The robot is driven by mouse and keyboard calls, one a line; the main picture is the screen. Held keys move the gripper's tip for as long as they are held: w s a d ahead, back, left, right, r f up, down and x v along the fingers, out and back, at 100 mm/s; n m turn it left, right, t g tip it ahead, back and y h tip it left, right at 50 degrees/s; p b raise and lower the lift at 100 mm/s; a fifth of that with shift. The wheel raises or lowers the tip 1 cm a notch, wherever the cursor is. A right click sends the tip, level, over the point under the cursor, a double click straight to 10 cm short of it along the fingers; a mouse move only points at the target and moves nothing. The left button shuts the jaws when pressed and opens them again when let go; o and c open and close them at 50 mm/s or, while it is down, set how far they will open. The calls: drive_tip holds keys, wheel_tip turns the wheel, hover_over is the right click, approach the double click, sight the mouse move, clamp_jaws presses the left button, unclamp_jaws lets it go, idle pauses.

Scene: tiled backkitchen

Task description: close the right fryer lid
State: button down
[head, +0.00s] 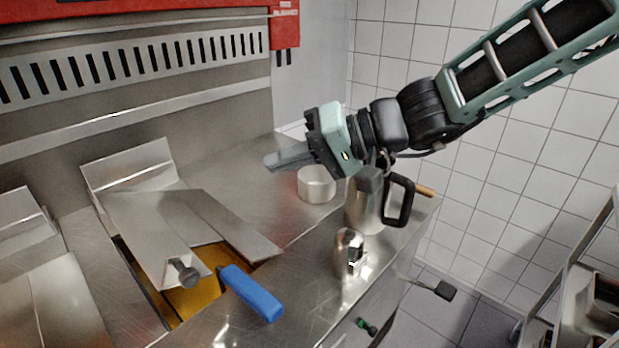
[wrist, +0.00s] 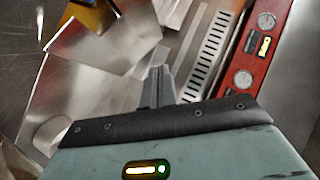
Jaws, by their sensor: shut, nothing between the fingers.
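The right fryer lid (head: 150,232) is a brushed steel sheet with a dark round knob (head: 183,272) near its front end. Golden oil (head: 195,300) shows below and beside its front end, so the opening is not fully covered. A second steel panel (head: 230,225) lies along its right side. My gripper (head: 268,161) is shut and empty, above the counter to the right of and behind the lid, apart from it. In the wrist view the shut fingers (wrist: 157,75) point toward steel sheets, with oil (wrist: 95,14) at the upper left.
A basket with a blue handle (head: 252,293) sticks out at the fryer's front. A white pot (head: 316,184), a steel jug (head: 366,208) with a black handle and a small steel canister (head: 349,252) stand on the counter to the right. A red panel (head: 285,24) is above the vent.

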drive_tip(key=s+a+f+n+t+h+b, duration=0.1)
drive_tip(key=s+a+f+n+t+h, duration=0.4)
drive_tip(key=s+a, duration=0.5)
drive_tip(key=s+a+f+p, duration=0.1)
drive_tip(key=s+a+f, duration=0.1)
drive_tip(key=s+f, duration=0.4)
drive_tip(key=shift+a+f+h, duration=0.3)
drive_tip(key=shift+f, duration=1.8)
